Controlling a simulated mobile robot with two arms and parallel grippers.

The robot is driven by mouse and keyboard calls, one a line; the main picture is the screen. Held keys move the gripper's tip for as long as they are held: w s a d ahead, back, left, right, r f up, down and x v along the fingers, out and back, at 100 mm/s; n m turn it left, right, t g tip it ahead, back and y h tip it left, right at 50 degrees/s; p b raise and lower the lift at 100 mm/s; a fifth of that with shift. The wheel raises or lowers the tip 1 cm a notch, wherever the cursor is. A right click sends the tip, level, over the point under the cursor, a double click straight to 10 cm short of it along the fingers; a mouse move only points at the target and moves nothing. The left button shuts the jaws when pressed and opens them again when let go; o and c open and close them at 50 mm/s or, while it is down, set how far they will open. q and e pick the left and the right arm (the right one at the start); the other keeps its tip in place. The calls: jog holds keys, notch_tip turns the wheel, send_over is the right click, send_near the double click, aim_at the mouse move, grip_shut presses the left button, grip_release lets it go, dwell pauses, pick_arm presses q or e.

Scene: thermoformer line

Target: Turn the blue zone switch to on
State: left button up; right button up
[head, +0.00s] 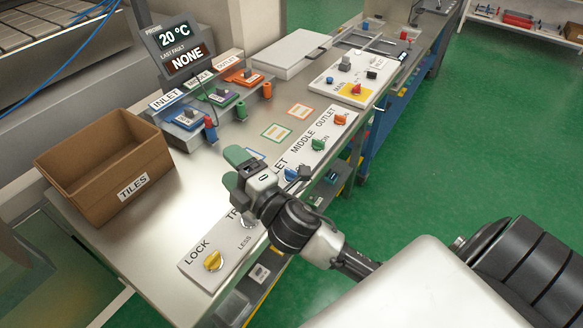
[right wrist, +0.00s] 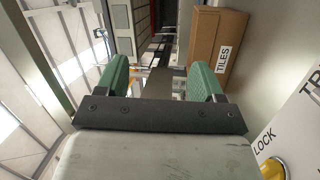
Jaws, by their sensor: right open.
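The blue zone switch (head: 291,174) is a small knob on the white sloped panel (head: 325,128), in the head view. Its label is partly hidden by my right arm, with only "LET" showing. I cannot tell its setting. My right gripper (head: 232,167), with green fingers, is open and empty, above the table to the left of the blue switch. Its wrist covers part of the panel beside that switch. In the right wrist view the open fingers (right wrist: 160,82) have nothing between them, and the blue switch does not show. My left gripper is not in view.
The same panel row has a green switch (head: 317,144), an orange switch (head: 340,120) and a yellow lock switch (head: 212,261). A cardboard tiles box (head: 105,165) stands at the left. A display (head: 180,48) reads 20 °C and NONE. Coloured blocks stand behind.

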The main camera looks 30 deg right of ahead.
jog(key=a+r+n+g+y, duration=0.2)
jog(key=a+r+n+y, duration=0.35)
jog(key=n+y, duration=0.65)
jog(key=n+g+h, duration=1.6)
jog(key=n+g, duration=0.1)
jog(key=n, duration=1.1)
send_over(291, 171)
notch_tip(291, 171, down, 9)
notch_tip(291, 171, down, 9)
jog(key=p, duration=0.3)
jog(key=shift+d+r, duration=0.1)
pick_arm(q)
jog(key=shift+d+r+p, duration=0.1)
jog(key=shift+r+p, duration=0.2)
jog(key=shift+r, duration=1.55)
pick_arm(e)
jog(key=shift+f, duration=0.75)
